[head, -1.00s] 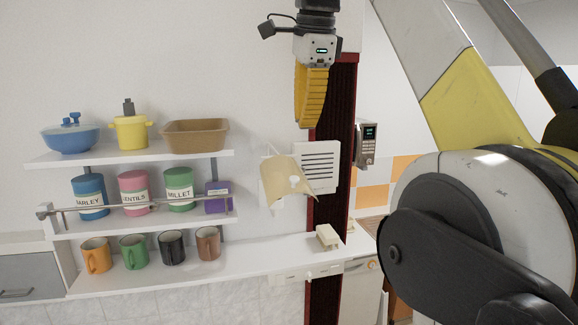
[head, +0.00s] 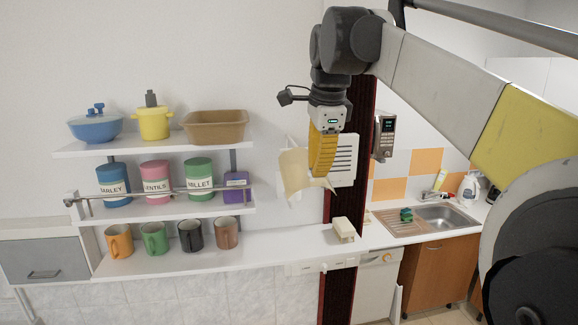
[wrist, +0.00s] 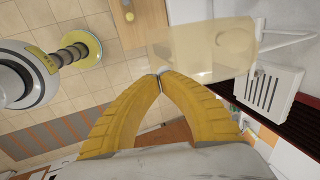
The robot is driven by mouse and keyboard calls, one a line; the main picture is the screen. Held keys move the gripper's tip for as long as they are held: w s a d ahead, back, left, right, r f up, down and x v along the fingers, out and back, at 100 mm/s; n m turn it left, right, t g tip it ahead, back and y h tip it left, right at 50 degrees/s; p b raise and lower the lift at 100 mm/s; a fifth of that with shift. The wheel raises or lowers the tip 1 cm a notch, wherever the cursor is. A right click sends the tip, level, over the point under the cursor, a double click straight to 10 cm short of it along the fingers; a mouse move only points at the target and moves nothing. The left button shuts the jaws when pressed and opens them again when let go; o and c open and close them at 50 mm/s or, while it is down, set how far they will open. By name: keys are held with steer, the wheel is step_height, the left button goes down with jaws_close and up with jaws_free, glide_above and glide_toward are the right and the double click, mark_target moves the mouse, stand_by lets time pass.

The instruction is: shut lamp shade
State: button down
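The lamp shade (head: 293,172) is a pale cream curved piece on a white wall mount, left of the white slatted wall box. It is tilted. My gripper (head: 320,174) points down right beside the shade and overlaps its right part in the head view. In the wrist view the shade (wrist: 205,46) looks translucent and lies just beyond the fingertips. My gripper's yellow fingers (wrist: 160,77) meet at their tips with nothing visible between them. I cannot tell whether they touch the shade.
White shelves (head: 165,209) with pots, canisters and mugs stand to the left. The slatted wall box (head: 344,160) and a dark red post (head: 341,285) are close on the right. A small cream object (head: 344,228) lies on the counter below. A sink (head: 445,216) is farther right.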

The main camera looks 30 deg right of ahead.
steer(key=shift+f, duration=0.1)
steer(key=shift+f+t+h+b, duration=0.3)
steer(key=shift+f+t+b, duration=0.5)
steer(key=shift+f+b, duration=0.55)
steer(key=w+d+f+t+h+b, duration=0.2)
steer(key=w+f+t+b, duration=0.8)
steer(key=b, duration=0.7)
steer(key=shift+w+d+f+h, duration=0.4)
steer(key=shift+w+d+f, duration=0.2)
steer(key=shift+f, duration=1.25)
